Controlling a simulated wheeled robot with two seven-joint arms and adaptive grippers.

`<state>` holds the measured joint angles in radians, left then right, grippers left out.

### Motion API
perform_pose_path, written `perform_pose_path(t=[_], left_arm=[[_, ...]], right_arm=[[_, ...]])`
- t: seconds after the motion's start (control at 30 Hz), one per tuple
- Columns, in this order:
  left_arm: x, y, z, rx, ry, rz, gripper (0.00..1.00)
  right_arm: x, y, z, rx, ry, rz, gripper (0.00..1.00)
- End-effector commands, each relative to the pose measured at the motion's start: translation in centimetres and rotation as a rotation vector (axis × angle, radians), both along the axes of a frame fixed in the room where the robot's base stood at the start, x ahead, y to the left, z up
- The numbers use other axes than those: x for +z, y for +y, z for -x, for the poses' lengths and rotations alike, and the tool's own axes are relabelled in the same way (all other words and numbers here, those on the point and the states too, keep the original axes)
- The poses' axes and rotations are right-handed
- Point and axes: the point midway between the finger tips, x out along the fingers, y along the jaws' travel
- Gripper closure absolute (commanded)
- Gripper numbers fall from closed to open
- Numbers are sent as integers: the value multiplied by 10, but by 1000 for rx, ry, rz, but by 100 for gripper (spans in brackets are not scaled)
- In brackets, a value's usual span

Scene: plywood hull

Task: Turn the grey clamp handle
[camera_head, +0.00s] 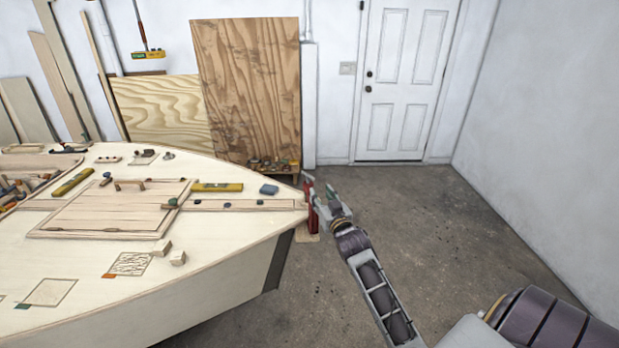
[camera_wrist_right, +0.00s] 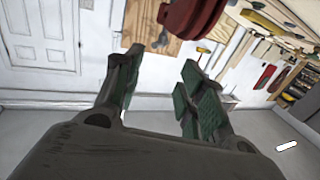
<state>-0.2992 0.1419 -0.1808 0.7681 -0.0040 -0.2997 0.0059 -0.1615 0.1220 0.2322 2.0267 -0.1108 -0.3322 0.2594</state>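A red clamp (camera_head: 312,218) stands at the pointed bow tip of the plywood hull (camera_head: 230,262). My right gripper (camera_head: 318,192) is close beside the clamp, at its upper part. In the right wrist view a rounded red part, probably of the clamp (camera_wrist_right: 190,14), shows at the top edge, beyond the fingertips. The two green-padded fingers of my right gripper (camera_wrist_right: 160,68) are spread apart with nothing between them. My left gripper is not in view.
Plywood sheets (camera_head: 248,90) lean on the back wall. The concrete floor (camera_head: 440,225) right of the bow is clear, up to a white door (camera_head: 402,85).

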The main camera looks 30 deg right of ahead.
Motion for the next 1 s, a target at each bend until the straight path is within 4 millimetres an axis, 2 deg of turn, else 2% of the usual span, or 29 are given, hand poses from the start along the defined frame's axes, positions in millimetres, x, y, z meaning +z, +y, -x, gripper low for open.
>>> perform_pose_path(t=[1.0], left_arm=[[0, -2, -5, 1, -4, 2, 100]], right_arm=[[0, -21, -81, 0, 0, 1, 60]])
